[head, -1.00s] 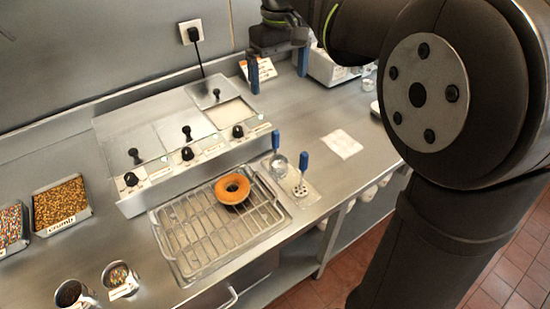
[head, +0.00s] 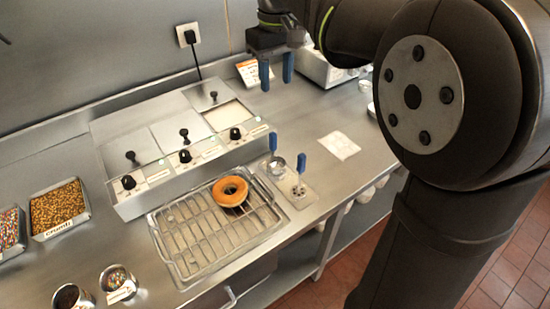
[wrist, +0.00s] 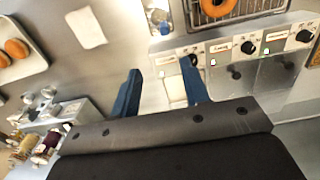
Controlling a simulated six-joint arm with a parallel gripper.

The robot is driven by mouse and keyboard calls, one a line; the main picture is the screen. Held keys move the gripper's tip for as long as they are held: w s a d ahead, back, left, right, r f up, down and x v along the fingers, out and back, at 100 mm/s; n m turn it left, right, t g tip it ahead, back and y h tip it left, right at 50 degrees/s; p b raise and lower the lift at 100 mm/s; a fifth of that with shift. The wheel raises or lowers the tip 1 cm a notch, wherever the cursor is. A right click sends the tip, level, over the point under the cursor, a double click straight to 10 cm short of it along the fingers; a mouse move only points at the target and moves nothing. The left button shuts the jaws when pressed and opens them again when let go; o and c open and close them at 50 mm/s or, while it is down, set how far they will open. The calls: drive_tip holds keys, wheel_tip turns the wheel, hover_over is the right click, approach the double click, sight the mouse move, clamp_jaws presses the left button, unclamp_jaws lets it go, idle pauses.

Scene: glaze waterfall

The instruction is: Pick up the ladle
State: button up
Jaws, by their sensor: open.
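The ladle (head: 277,165) has a blue handle pointing up and a round metal bowl; it stands on a small metal tray (head: 309,200) right of the wire rack. Beside it on the same tray is a second blue-handled utensil (head: 299,180) with a perforated metal head. My gripper (head: 276,72) is in the air above the back of the counter, well above and behind the ladle. Its two blue fingers are apart with nothing between them, as the wrist view also shows (wrist: 160,70). In the wrist view the utensils are small and blurred near the top edge.
A white napkin (head: 339,145) lies right of the utensils. Topping containers, including a crumb tray (head: 58,208), are at left.

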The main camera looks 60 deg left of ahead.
wheel_tip(320, 180, down, 3)
hover_over(273, 148)
drive_tip(key=w+a, duration=0.1)
drive_tip(key=a, duration=0.1)
drive_tip(key=f, duration=1.1)
drive_tip(key=shift+d+f, duration=0.2)
drive_tip(key=shift+d, duration=0.05)
drive_tip(key=shift+s+d+f, duration=0.1)
drive_tip(key=shift+d+f, duration=0.05)
drive_tip(key=shift+f, duration=1.2)
drive_tip(key=shift+s+d+f, duration=0.1)
drive_tip(key=shift+d+f, duration=0.05)
drive_tip(key=shift+f, duration=1.15)
clamp_jaws()
